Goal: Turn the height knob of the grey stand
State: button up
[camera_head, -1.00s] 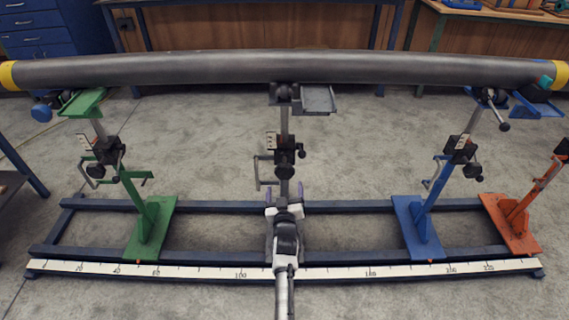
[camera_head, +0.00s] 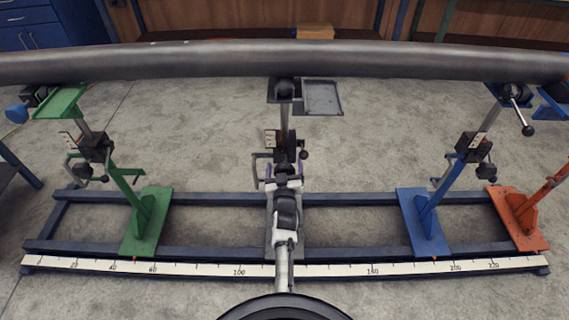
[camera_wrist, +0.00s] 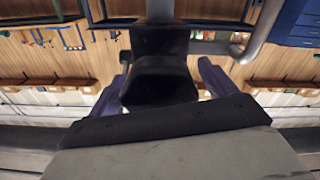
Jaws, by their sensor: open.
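The grey stand (camera_head: 284,122) is in the middle of the head view, under the pipe. Its dark height knob is largely hidden there behind my arm. In the wrist view a black rounded knob (camera_wrist: 160,82) fills the middle, below a black block. My gripper (camera_wrist: 164,85) is open, with one purple finger on either side of the knob. Small gaps show between the fingers and the knob, and I see no firm contact. In the head view my gripper (camera_head: 285,171) is in front of the grey stand's black clamp block.
A long dark pipe (camera_head: 180,62) lies across the stands. A green stand (camera_head: 146,220) is at left; a blue stand (camera_head: 424,222) and an orange stand (camera_head: 520,215) are at right. A crank handle (camera_head: 257,170) sticks out left of the grey stand's block.

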jog(key=shift+c, duration=0.4)
jog(key=c, duration=0.9)
jog(key=shift+m, duration=0.4)
jog(key=m, duration=0.3)
jog(key=shift+m, duration=0.3)
jog(key=shift+d+r+m, duration=0.1)
jog(key=shift+m, duration=2.1)
jog(key=o, duration=1)
